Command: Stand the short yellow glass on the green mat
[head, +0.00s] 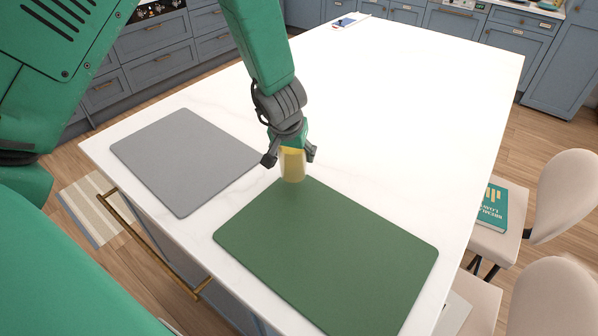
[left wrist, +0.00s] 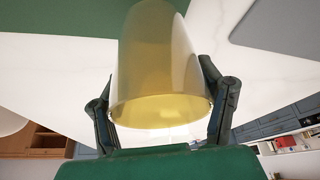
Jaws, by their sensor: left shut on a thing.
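The short yellow glass (head: 292,165) is between the fingers of my left gripper (head: 289,156), near the far left corner of the green mat (head: 325,250). In the left wrist view the glass (left wrist: 160,70) fills the middle, with a dark finger of the gripper (left wrist: 160,112) on each side. The green mat shows behind it at the top left (left wrist: 70,18). In the head view the glass overlaps the mat's far corner; I cannot tell whether it touches the surface. My right gripper is in neither view.
A grey mat (head: 183,160) lies left of the green mat on the white island top (head: 400,110). A small blue and white item (head: 345,21) lies at the far edge. Chairs stand at the right, one with a green book (head: 492,207). The far half of the top is mostly clear.

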